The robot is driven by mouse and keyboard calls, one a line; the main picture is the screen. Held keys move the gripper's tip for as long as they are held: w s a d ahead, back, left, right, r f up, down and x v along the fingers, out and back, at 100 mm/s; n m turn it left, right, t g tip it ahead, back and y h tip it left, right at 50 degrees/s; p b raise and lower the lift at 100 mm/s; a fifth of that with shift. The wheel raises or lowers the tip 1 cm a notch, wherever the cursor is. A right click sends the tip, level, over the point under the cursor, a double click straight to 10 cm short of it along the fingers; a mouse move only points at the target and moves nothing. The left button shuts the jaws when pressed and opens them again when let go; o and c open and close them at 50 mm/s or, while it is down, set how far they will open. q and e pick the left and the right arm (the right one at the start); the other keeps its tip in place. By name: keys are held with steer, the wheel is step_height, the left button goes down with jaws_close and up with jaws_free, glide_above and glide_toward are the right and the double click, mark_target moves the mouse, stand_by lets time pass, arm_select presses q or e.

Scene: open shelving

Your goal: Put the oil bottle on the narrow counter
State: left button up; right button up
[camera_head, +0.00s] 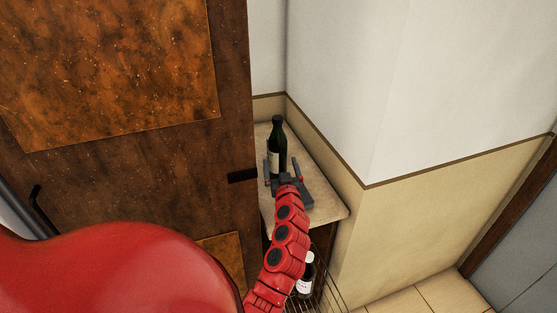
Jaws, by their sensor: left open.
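The oil bottle (277,150), dark green with a pale label, stands upright on the narrow counter (326,205), towards its back. My left gripper (281,169) reaches over the counter with its fingers apart, one on each side of the bottle's lower part. I cannot tell whether either finger touches the glass. The gripper's body hides part of the bottle's base. My right gripper is out of view.
A tall brown wooden cabinet (120,165) stands close on the left of the counter. A wall (335,130) borders it on the right. Below the counter, a second dark bottle (305,285) with a white label stands by a wire rack (328,290). The counter's front right is clear.

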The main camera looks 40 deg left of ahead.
arm_select(q)
steer(key=b+v, duration=0.1)
steer(key=v, duration=0.4)
steer(key=shift+s+d, duration=0.25)
steer(key=shift+d, duration=0.05)
